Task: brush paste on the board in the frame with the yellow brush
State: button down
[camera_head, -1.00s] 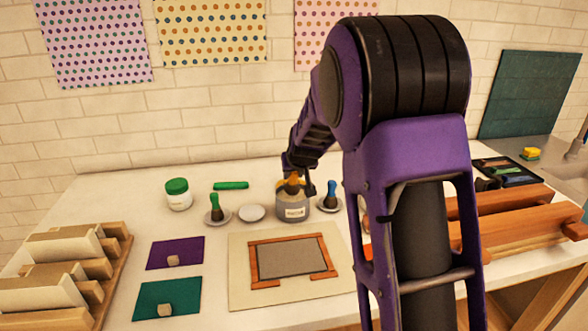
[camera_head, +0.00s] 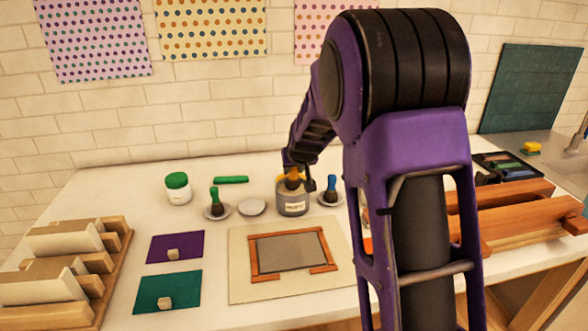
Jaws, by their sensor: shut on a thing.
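My gripper (camera_head: 297,174) is at the mouth of the grey paste pot (camera_head: 292,205), shut on the yellow brush (camera_head: 293,177). Only the brush's yellow-orange handle shows; its bristle end is hidden in the pot. The grey board (camera_head: 291,251) lies flat inside the orange-brown wooden frame (camera_head: 253,258) on a cream sheet (camera_head: 240,289), in front of the pot. The board's face looks plain grey.
A green brush (camera_head: 214,200) and a blue brush (camera_head: 332,187) stand on saucers either side of the pot, with an empty saucer (camera_head: 252,207) between. A green-lidded jar (camera_head: 178,190), purple sheet (camera_head: 175,247), teal sheet (camera_head: 167,293) and wooden rack (camera_head: 116,268) are left.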

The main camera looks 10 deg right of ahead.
jog(key=shift+f+b, duration=0.6)
dwell(1.6)
jog(key=shift+r+p, duration=1.5)
jog(key=shift+r, duration=2.1)
